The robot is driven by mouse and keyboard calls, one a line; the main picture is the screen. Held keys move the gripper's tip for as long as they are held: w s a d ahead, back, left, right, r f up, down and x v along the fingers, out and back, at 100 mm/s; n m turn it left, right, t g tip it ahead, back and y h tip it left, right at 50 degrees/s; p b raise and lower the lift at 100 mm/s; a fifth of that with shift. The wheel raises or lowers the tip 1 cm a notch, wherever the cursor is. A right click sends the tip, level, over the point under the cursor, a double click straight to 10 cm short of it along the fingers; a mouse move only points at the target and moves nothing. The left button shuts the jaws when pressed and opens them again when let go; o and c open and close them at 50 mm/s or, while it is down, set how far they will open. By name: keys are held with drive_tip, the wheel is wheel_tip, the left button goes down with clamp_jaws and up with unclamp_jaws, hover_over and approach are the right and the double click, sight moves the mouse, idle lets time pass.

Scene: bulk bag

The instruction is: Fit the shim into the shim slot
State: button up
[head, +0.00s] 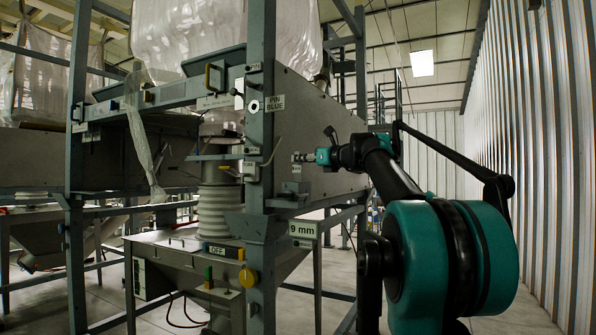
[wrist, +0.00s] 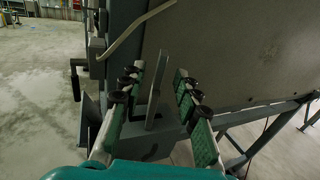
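A thin grey upright plate, which looks like the shim (wrist: 154,92), stands between my fingers in the wrist view. Its lower end meets a grey block (wrist: 150,146) on the frame. My gripper (wrist: 158,72) is open, with one green-padded finger on each side of the plate and visible gaps to both. In the head view my gripper (head: 303,157) is in front of the grey hopper panel, above a small grey bracket (head: 293,189) on the post. The shim is too small to make out there. I cannot tell which part is the shim slot.
The blue-grey post (head: 262,130) stands left of my gripper, with a "PIN BLUE" label and a "9 mm" plate (head: 303,230) lower down. The hopper panel (wrist: 240,55) is close on the right in the wrist view. Open floor (wrist: 40,100) shows at left.

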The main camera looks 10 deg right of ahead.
drive_tip(key=x, duration=0.7)
clamp_jaws()
idle(0.4)
